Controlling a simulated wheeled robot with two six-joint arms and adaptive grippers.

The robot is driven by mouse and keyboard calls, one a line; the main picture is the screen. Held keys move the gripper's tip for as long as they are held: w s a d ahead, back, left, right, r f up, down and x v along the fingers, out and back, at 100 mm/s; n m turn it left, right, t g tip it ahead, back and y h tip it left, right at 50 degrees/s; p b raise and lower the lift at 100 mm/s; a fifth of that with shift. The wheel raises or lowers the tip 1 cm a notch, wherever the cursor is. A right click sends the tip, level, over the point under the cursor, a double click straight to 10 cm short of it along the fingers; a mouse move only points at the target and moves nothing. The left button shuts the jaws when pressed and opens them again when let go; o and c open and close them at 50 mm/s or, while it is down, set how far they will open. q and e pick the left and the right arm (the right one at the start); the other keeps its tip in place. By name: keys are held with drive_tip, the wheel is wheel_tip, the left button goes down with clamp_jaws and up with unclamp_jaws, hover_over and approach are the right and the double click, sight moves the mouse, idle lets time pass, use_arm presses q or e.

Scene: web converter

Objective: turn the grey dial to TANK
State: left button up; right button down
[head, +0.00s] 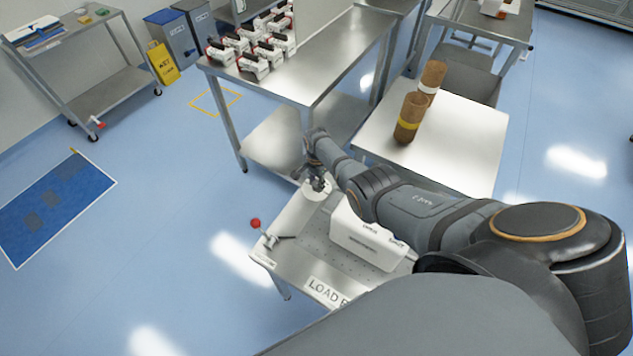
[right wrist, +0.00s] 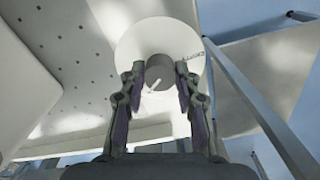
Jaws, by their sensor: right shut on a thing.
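The grey dial (right wrist: 160,69) sits in the middle of a white round face in the right wrist view. A short white mark shows at its lower left edge. Small dark lettering (right wrist: 192,57) is on the face to the right of the dial, too small to read surely. My right gripper (right wrist: 160,79) has a finger on each side of the dial and is shut on it. In the head view my right gripper (head: 318,184) reaches down to the white round unit (head: 314,193) and hides the dial. My left gripper is not in view.
The unit stands on a perforated metal table (head: 308,254) with a white box (head: 366,240) and a red-knobbed lever (head: 256,224). Brown rolls (head: 410,118) stand on a table behind my arm. A steel table (head: 330,65) holds several red-white items.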

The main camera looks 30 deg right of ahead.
drive_tip(key=m, duration=0.3)
drive_tip(key=shift+m, duration=0.3)
drive_tip(key=shift+w+m, duration=0.1)
drive_tip(key=shift+m, duration=1.7)
drive_tip(key=c, duration=1)
unclamp_jaws()
wheel_tip(320, 180, up, 12)
drive_tip(key=shift+r+p, duration=0.1)
drive_tip(key=shift+p, duration=0.2)
